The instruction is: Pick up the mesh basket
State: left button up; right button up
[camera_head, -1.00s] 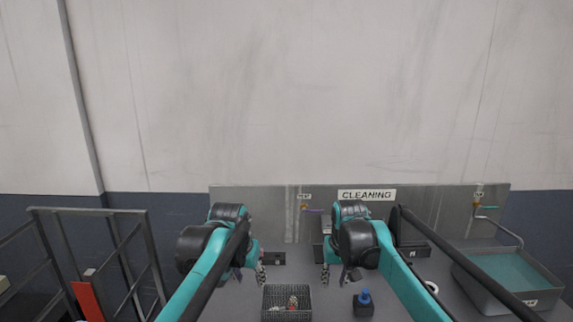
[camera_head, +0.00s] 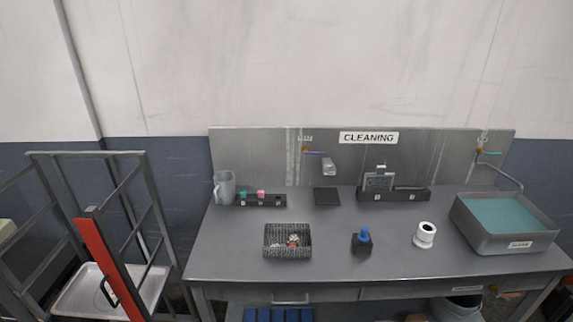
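The mesh basket (camera_head: 287,253) is a dark rectangular wire basket standing on the grey table (camera_head: 330,272), left of its middle and near the front. Several small light and reddish items lie inside it; they are too small to make out. Neither of my grippers shows in the head view now, so nothing is seen touching the basket.
A black block with a blue top (camera_head: 363,238) and a white roll-like piece (camera_head: 425,234) stand right of the basket. A grey basin of teal liquid (camera_head: 503,243) is at the right. A grey jug (camera_head: 224,188) stands back left. A metal rack (camera_head: 139,220) stands left of the table.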

aim_at(273, 234)
jog(key=i+l+u, duration=0.95)
jog(key=l+u, duration=0.2)
